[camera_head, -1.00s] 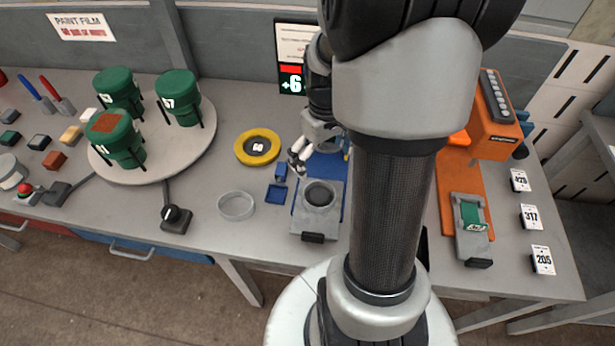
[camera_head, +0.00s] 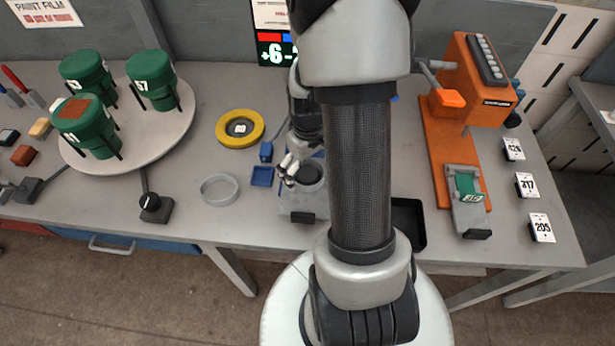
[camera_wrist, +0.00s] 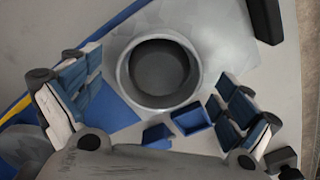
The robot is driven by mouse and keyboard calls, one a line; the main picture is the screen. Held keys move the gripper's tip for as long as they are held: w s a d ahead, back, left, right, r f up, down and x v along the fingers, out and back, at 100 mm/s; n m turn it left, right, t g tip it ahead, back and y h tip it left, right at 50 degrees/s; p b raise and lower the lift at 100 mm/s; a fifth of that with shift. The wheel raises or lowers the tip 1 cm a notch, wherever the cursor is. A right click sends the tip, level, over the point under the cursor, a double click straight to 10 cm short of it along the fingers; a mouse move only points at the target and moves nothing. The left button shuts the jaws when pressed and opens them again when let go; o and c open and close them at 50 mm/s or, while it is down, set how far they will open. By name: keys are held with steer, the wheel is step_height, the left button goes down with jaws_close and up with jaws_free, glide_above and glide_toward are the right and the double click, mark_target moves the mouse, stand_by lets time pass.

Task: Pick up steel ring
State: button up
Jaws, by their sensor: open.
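A pale, thin-walled ring (camera_head: 220,189), which looks like the steel ring, lies flat on the bench left of a grey fixture (camera_head: 303,204). A thicker grey round collar with a dark centre (camera_head: 311,173) sits on that fixture; it also shows in the wrist view (camera_wrist: 124,74). I cannot tell for certain which one is the steel ring. My gripper (camera_head: 288,174) is open and empty at the fixture's left side in the head view. In the wrist view its spread fingers (camera_wrist: 158,88) stand on either side below the collar, apart from it.
A small blue block (camera_head: 266,152) and blue tray (camera_head: 262,176) lie close left of the fixture. A yellow ring (camera_head: 240,141) lies behind. Green canisters (camera_head: 152,80) stand on a round platform at left. An orange press (camera_head: 466,85) and black tray (camera_head: 408,222) are at right.

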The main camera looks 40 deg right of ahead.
steer(key=shift+f, duration=0.15)
steer(key=c, duration=1.2)
